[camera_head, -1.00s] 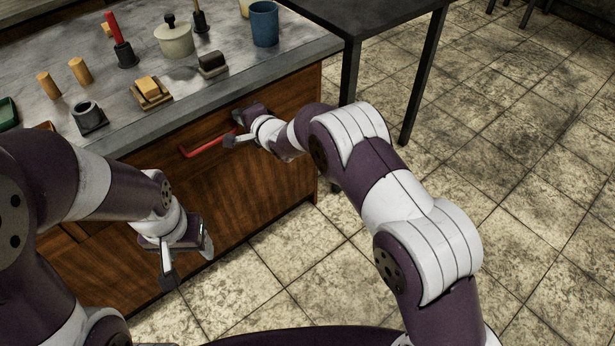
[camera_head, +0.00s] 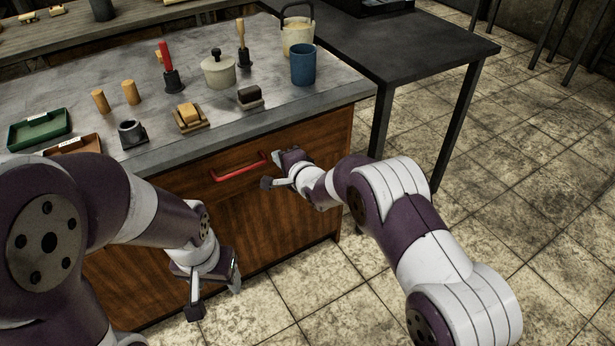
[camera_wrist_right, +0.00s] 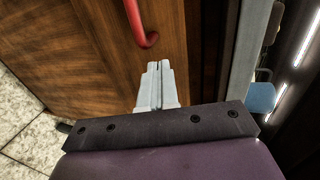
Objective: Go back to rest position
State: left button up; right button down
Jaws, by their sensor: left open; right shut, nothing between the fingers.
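My left gripper (camera_head: 214,294) hangs low in front of the cabinet's left part, open and empty, with its fingers pointing down. The wooden drawer front (camera_head: 310,140) looks flush with the cabinet.
The grey worktop (camera_head: 75,95) holds a blue cup (camera_head: 303,65), a lidded pot (camera_head: 218,71), wooden cylinders (camera_head: 131,92), a green tray (camera_head: 40,130) and small tools. A dark table (camera_head: 430,45) stands at right. The tiled floor (camera_head: 530,170) at right is open.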

jog(key=p+v, duration=0.2)
jog(key=v, duration=0.7)
jog(key=s+d+f+n+g+h, duration=0.6)
jog(key=s+d+f+n, duration=0.2)
jog(key=s+d+n, duration=0.1)
jog(key=s+d+r+n+g+h, duration=0.1)
jog(key=s+d+r+n+g, duration=0.15)
jog(key=s+d, duration=0.5)
jog(key=s+d+r+n+g+h, duration=0.1)
jog(key=s+d+r+g, duration=0.3)
jog(key=s, duration=0.7)
jog(key=d+r+m+t+p, duration=0.1)
jog(key=d+r+p, duration=0.2)
jog(key=r+p, duration=2)
notch_tip(320, 180, up, 4)
jog(key=shift+f+t+p, duration=0.2)
jog(key=shift+t+p, duration=0.1)
jog(key=shift+t, duration=0.05)
